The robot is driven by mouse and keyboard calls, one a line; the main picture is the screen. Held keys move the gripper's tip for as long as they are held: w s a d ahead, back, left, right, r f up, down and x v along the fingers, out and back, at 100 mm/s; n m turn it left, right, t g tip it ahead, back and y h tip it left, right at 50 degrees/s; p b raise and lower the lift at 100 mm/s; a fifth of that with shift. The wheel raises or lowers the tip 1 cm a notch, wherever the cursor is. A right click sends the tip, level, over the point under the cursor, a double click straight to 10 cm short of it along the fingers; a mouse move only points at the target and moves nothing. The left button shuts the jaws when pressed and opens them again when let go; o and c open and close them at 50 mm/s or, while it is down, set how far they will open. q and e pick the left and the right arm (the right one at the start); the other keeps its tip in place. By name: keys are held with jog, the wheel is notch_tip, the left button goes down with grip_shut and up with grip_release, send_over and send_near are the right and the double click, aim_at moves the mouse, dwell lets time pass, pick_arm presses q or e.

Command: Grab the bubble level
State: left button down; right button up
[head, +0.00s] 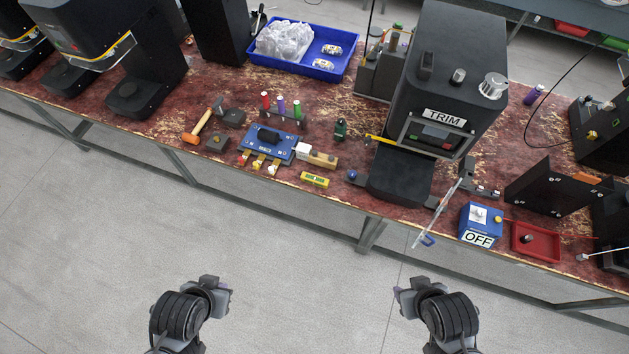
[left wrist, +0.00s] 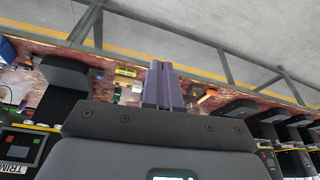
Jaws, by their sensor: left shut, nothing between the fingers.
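The bubble level (head: 314,179) is a small yellow bar with a green middle and dark markings. It lies flat near the front edge of the red-brown workbench, and it also shows in the left wrist view (left wrist: 125,72). My left gripper (head: 224,292) is in front of the bench, over the floor and well apart from the level. Its two purple fingers (left wrist: 162,84) are together with nothing between them. My right gripper (head: 401,292) is also over the floor in front of the bench. Its fingertips are too small to tell if they are open.
A blue fixture (head: 268,144) and a wooden block with a white end (head: 316,157) lie just behind the level. The black TRIM machine (head: 447,85) stands to its right, beside a blue OFF box (head: 480,222) and a red tray (head: 536,242). A hammer (head: 202,122) lies left.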

pick_arm(q)
jog(key=c, duration=1.8)
grip_release()
jog(key=shift+d, duration=0.1)
jog(key=o, duration=0.5)
jog(key=shift+c, duration=0.2)
jog(key=o, duration=0.7)
jog(key=shift+o, duration=0.2)
